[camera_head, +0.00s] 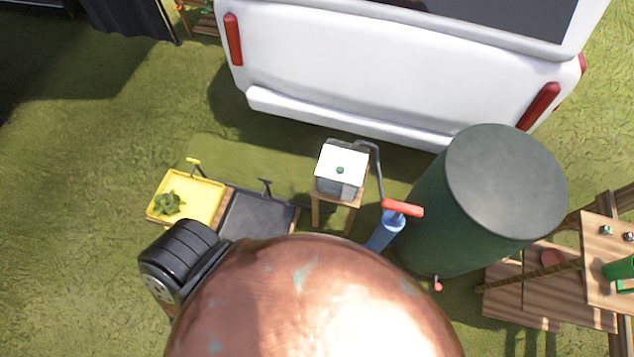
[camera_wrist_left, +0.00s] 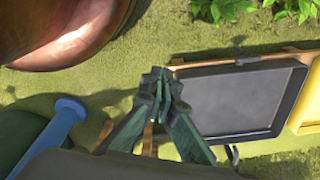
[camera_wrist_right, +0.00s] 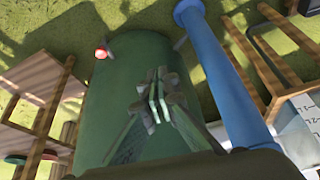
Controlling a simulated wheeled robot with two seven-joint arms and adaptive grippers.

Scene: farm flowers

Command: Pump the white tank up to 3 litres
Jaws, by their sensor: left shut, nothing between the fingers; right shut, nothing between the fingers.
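The white tank (camera_head: 340,168) stands on a small wooden stool in the head view, with a green dot on its top. A dark hose (camera_head: 379,172) arcs from it towards the blue pump (camera_head: 385,232), whose red handle (camera_head: 402,208) is on top. The pump's blue body also shows in the right wrist view (camera_wrist_right: 226,85) and the left wrist view (camera_wrist_left: 52,122). A white marked face, apparently the tank's (camera_wrist_right: 302,125), shows at the right wrist view's right edge. My left gripper (camera_wrist_left: 161,75) and right gripper (camera_wrist_right: 158,78) are shut and empty, apart from the pump. The tank's level is unreadable.
A large green barrel (camera_head: 505,190) stands right of the pump. A white vehicle (camera_head: 380,80) is behind. A yellow tray (camera_head: 205,192) and a black tray (camera_head: 258,218) lie left. A rounded copper surface (camera_head: 310,300) covers the bottom of the head view. Wooden tables (camera_head: 530,295) stand right.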

